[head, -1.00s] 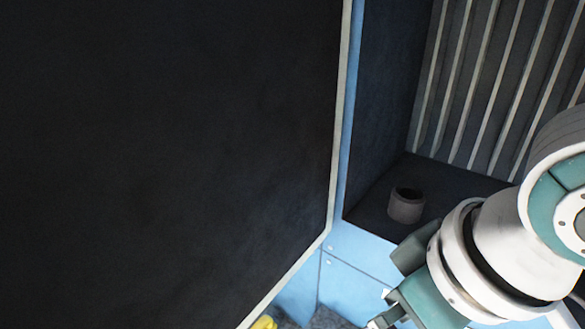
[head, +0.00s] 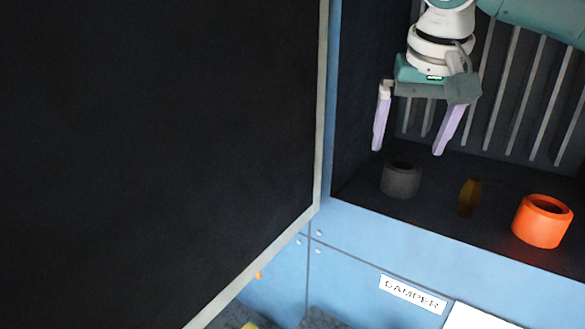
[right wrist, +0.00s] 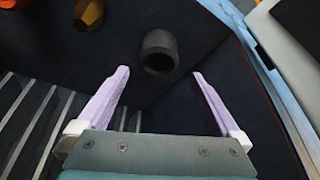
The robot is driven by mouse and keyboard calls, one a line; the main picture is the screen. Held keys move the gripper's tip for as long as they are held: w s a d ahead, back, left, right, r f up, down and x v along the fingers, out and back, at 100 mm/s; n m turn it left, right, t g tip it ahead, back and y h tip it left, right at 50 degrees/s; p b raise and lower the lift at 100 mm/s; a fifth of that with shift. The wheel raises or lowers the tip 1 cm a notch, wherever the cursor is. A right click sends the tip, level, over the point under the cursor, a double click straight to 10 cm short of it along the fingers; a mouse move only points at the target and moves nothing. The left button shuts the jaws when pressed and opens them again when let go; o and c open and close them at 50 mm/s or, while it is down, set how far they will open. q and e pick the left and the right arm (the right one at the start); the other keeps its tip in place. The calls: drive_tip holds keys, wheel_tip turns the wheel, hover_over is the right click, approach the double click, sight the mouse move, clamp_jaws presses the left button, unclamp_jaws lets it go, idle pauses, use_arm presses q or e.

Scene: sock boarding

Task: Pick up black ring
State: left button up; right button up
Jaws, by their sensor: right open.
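The black ring (head: 401,180) is a short dark grey hollow cylinder. It stands upright on the dark floor of the blue cabinet, near the left inner wall. It also shows in the right wrist view (right wrist: 159,52), ahead of the fingertips and roughly between their lines. My right gripper (head: 407,151) is open and empty, with its two pale purple fingers pointing down just above and behind the ring. It also shows in the right wrist view (right wrist: 161,72). The fingers appear apart from the ring. My left gripper is not in view.
A brown faceted piece (head: 469,197) and an orange ring (head: 542,221) stand to the right of the black ring. A large dark open door panel (head: 160,150) fills the left. Slats (head: 510,90) line the back wall.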

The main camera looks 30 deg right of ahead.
sight(403, 164)
drive_tip(key=shift+x, duration=0.85)
drive_tip(key=shift+w+d+f+p, duration=0.1)
drive_tip(key=shift+f+p, duration=0.2)
drive_tip(key=shift+p, duration=0.25)
drive_tip(key=p+x, duration=0.1)
drive_tip(key=x, duration=0.2)
drive_tip(key=shift+d+f, duration=0.15)
drive_tip(key=shift+f, duration=0.1)
drive_tip(key=shift+w+d+f, duration=0.1)
drive_tip(key=shift+f, duration=0.45)
drive_tip(key=shift+c, duration=0.2)
drive_tip(key=c, duration=1.4)
